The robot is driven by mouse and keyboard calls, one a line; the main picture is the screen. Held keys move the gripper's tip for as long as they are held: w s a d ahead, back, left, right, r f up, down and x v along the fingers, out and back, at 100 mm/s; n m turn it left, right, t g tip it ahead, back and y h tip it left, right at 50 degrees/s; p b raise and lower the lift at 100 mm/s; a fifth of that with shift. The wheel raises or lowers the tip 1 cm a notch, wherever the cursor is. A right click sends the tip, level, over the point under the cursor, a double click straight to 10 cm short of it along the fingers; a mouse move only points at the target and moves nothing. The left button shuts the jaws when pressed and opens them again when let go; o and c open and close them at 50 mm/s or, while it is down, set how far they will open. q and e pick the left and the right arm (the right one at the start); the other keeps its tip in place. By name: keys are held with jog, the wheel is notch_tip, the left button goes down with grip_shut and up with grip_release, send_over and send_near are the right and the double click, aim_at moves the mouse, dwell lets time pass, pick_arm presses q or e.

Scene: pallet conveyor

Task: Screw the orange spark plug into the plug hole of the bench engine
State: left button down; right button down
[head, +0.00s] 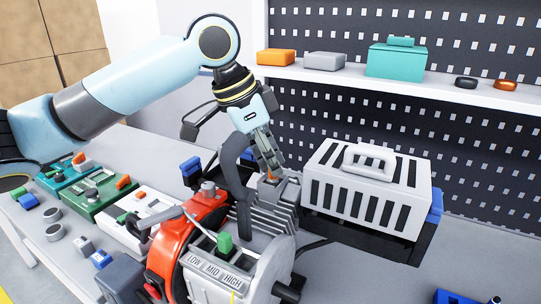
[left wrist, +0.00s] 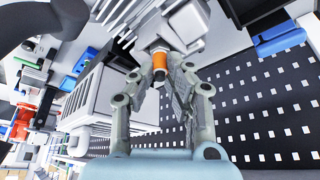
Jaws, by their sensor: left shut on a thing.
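The bench engine (head: 205,225), with a red housing and grey finned cylinder, stands in the middle of the head view. The orange spark plug (head: 270,177) shows as a small spot at the top of the cylinder. My left gripper (head: 268,164) points down over it. In the left wrist view the orange plug (left wrist: 159,65) sits between the fingertips of my left gripper (left wrist: 160,76), against the grey engine head (left wrist: 178,36). The plug hole itself is hidden, and I cannot tell how deep the plug sits. My right gripper is not in view.
A white slotted box with a handle (head: 365,190) stands close right of the cylinder. A dark curved pipe (head: 237,180) rises close left of my gripper. A shelf (head: 400,87) on the pegboard holds several items. Small parts and trays cover the bench at left.

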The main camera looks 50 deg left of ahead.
pick_arm(q)
jog(key=shift+n+y+p, duration=0.4)
jog(key=shift+n+p, duration=0.55)
jog(key=shift+n, duration=0.05)
jog(key=shift+n, duration=0.3)
jog(key=shift+d+n+t+y+p, duration=0.1)
jog(key=shift+n+t+y+p, duration=0.4)
jog(key=shift+n+p, duration=1.2)
